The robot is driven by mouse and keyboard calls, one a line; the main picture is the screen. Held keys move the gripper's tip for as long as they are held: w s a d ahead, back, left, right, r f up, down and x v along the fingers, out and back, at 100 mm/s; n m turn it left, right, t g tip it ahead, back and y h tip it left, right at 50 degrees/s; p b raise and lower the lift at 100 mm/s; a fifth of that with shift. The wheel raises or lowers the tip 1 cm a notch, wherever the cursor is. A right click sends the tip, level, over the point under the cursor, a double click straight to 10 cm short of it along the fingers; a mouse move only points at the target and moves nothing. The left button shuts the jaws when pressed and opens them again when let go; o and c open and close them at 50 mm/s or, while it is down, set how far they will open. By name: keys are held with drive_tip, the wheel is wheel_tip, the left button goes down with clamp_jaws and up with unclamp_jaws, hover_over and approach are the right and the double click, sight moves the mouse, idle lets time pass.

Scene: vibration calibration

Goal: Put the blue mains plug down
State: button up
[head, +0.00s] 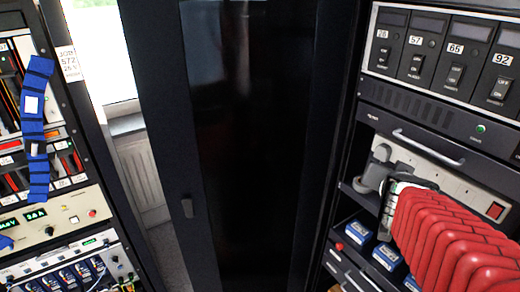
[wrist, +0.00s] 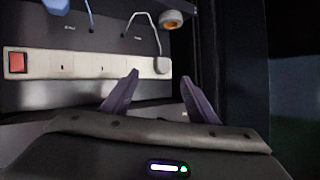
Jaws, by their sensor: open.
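My gripper (wrist: 160,78) shows in the wrist view with two dark purple fingers spread apart. Nothing is held between them. They point at a pale socket strip (wrist: 90,65) with a red switch at its left end. A blue piece (wrist: 55,5) is cut by the top edge of the wrist view, left of my fingers and apart from them. It may be the blue mains plug, but too little shows to be sure. In the head view my red segmented arm reaches the right rack and hides much of the strip (head: 458,190) and the fingertips.
A grey plug-like shape (head: 375,170) sits at the strip's left end. Blue-and-white boxes (head: 388,256) lie on the shelf below. Numbered modules (head: 455,60) fill the rack above. A dark door (head: 250,150) stands in the middle, and another instrument rack (head: 60,215) at left.

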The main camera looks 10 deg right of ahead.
drive_tip(key=a+n+t+y, duration=0.1)
drive_tip(key=a+n+y, duration=0.6)
drive_tip(key=a, duration=1.3)
drive_tip(key=s+a+f+n+g, duration=0.1)
drive_tip(key=s+a+f+g, duration=0.1)
drive_tip(key=s, duration=0.5)
drive_tip(key=s+a+f+g, duration=0.1)
drive_tip(key=s+f+g, duration=0.3)
drive_tip(key=s, duration=0.3)
drive_tip(key=shift+a+f+n, duration=0.3)
drive_tip(key=shift+a+n, duration=0.1)
